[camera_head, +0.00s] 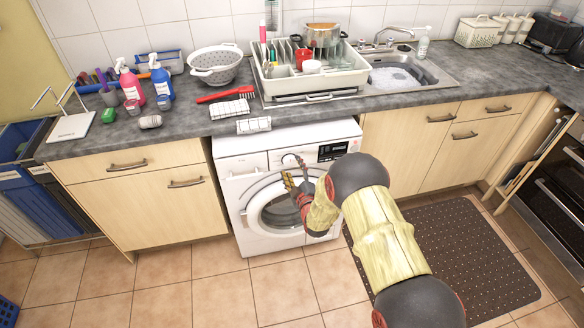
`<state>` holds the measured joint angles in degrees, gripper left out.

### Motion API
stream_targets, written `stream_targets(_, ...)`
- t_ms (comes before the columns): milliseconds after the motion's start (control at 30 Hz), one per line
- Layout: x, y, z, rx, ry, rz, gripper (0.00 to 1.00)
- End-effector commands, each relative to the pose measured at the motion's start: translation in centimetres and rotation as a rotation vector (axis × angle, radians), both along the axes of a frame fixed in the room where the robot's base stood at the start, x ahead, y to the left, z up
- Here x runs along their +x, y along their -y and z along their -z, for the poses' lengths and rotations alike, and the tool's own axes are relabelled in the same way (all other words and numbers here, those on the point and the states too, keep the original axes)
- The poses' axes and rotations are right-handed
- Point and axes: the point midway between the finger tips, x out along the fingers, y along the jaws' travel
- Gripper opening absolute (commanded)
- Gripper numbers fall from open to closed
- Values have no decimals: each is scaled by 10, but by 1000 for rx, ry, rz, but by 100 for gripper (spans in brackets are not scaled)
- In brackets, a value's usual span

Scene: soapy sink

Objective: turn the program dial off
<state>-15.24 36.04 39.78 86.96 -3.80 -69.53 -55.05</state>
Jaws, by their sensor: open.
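The white washing machine (232,150) stands under the counter with its round door closed. Its program dial (289,160) is a small round knob on the front panel, left of the dark display (331,151). My gripper (296,170) is at the panel, at or just below the dial, with its fingers pointing up toward it. The fingers are open. I cannot tell whether a finger touches the dial, and the dial's pointer setting is too small to read. My forearm covers the right part of the machine.
The grey counter (185,118) runs above the machine, with a folded cloth (254,125) at its front edge. A dish rack (310,84) and a sink with suds (395,78) are on the counter. A brown dotted mat (450,250) lies on the tiled floor at right.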

Motion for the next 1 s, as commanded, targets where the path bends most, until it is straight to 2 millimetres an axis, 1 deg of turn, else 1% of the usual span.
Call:
stream_targets(300, -60, 21, -4, 0, -1, 0, 57)
stream_targets(400, -76, 26, -5, 0, -1, 0, 57)
stream_targets(500, -88, 30, -5, 0, -1, 1, 57)
stream_targets(700, -99, 34, -6, 0, 0, 0, 57)
stream_targets(1000, -99, 34, -6, 0, 0, 0, 57)
